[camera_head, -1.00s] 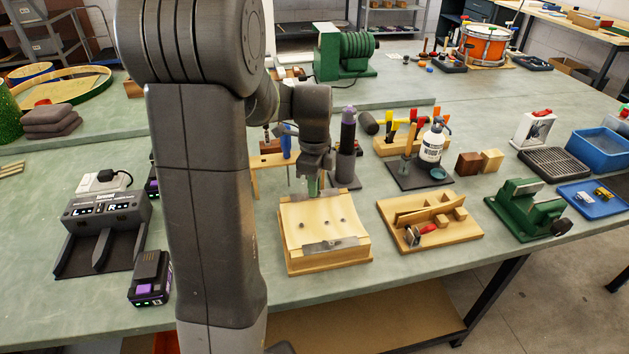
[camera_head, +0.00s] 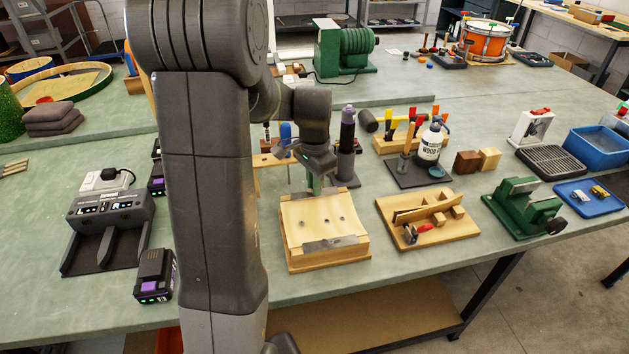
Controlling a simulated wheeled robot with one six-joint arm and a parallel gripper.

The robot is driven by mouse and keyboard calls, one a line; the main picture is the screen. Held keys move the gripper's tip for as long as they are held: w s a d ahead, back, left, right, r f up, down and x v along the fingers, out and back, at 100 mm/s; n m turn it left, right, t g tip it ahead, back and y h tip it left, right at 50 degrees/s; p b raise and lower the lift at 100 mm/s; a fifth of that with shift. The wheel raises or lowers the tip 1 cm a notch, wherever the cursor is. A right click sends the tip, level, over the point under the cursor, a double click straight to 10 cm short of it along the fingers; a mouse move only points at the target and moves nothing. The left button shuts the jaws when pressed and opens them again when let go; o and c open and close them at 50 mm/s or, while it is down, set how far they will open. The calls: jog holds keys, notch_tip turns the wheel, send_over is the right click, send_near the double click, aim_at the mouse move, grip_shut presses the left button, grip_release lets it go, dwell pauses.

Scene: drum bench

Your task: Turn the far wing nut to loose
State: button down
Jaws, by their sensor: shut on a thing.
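A wooden fixture (camera_head: 335,262) stands on the green bench, with a pale curved sheet (camera_head: 322,215) on top. A metal strip (camera_head: 333,242) crosses its near edge, and a few small dark dots show on the sheet. My gripper (camera_head: 316,188) points down at the fixture's far edge. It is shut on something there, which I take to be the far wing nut. The nut itself is hidden behind the fingers and too small to make out, so its turn cannot be read.
A dark purple-topped bottle (camera_head: 347,130) stands close right of my gripper, and a blue-handled tool (camera_head: 286,138) in a wooden rack close left. A wooden tray (camera_head: 440,232) with blocks lies right of the fixture. Bare bench lies in front of the fixture.

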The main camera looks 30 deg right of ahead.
jog(key=n, duration=0.4)
jog(key=shift+r+n, duration=0.1)
jog(key=shift+n, duration=0.2)
jog(key=n+p, duration=0.1)
jog(key=n, duration=0.3)
jog(key=shift+n, duration=0.3)
jog(key=n, duration=0.4)
jog(key=shift+n, duration=0.3)
jog(key=n, duration=0.8)
jog(key=shift+p, duration=0.3)
jog(key=n, duration=0.4)
jog(key=shift+n, duration=0.3)
jog(key=n, duration=0.4)
jog(key=shift+n, duration=2)
